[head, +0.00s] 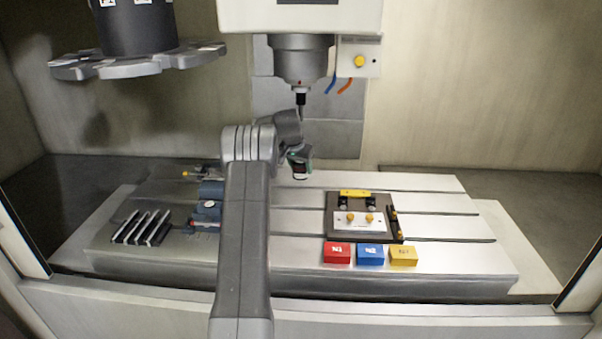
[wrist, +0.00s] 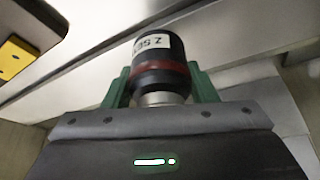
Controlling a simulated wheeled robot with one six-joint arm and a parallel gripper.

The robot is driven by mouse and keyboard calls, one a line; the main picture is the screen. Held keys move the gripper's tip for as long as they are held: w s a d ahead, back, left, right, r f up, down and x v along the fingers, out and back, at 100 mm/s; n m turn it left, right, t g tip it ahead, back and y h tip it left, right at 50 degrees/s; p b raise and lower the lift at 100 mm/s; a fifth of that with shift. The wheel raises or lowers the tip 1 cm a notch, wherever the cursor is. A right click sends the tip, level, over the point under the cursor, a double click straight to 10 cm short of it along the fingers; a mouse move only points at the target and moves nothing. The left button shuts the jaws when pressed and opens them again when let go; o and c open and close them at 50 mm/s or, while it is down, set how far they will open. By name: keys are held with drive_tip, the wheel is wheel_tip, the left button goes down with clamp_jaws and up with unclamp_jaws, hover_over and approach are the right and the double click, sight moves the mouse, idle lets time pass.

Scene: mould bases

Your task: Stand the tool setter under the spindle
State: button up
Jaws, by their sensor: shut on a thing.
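The tool setter (wrist: 159,62) is a dark round cylinder with a red band and a white "Z SET" label. In the wrist view my gripper (wrist: 160,85) has its green fingers on both sides of it, shut on it. In the head view the tool setter (head: 301,172) shows small at the end of my arm, over the back of the machine table, roughly upright. The spindle (head: 300,60) with a thin dark tool (head: 301,101) is above it in the picture. I cannot tell whether the setter's base touches the table.
The slotted table (head: 290,255) carries a dark fixture plate (head: 340,237) with yellow parts, red (head: 337,253), blue (head: 370,257) and yellow (head: 403,256) blocks, a vise (head: 208,211) and a rack of dark plates (head: 141,227). A tool carousel (head: 137,66) hangs upper left.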

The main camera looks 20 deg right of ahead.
sight(301, 174)
drive_tip(key=shift+w+d+r, duration=0.15)
drive_tip(key=shift+d, duration=0.05)
drive_tip(key=shift+f+p, duration=0.45)
drive_tip(key=shift+f, duration=1.45)
drive_tip(key=o, duration=1.5)
drive_tip(key=shift+f, duration=0.1)
drive_tip(key=b+v, duration=0.1)
drive_tip(key=v, duration=1.1)
drive_tip(key=shift+b, duration=0.4)
